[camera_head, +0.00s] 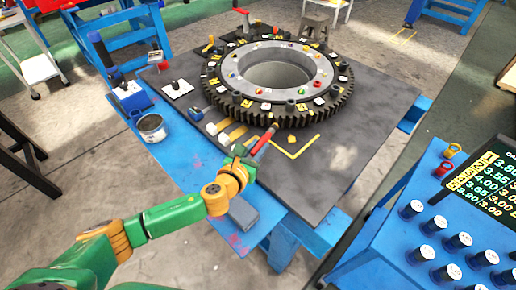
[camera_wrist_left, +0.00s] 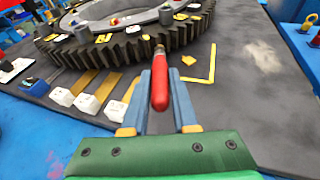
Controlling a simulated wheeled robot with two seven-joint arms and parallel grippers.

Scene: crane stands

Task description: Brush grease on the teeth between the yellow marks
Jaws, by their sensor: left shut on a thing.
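A large dark gear ring (camera_head: 330,108) with outward teeth lies flat on a dark plate on a blue table. My left gripper (camera_head: 250,152) is shut on a red-handled brush (camera_head: 263,142) in front of the ring. In the left wrist view the red handle (camera_wrist_left: 159,88) sits between my two fingers (camera_wrist_left: 160,100), and its far tip points at the teeth (camera_wrist_left: 165,45). I cannot tell whether the tip touches them. Yellow marks (camera_head: 292,138) lie on the plate near the ring. A metal pot (camera_head: 151,127) stands at the table's left. My right gripper is not in view.
White-fronted blocks with yellow strips (camera_head: 218,129) lie left of the brush. A grey block (camera_head: 243,213) lies at the table's front edge. A blue console (camera_head: 410,195) with several knobs stands at the right. The plate's right side is bare.

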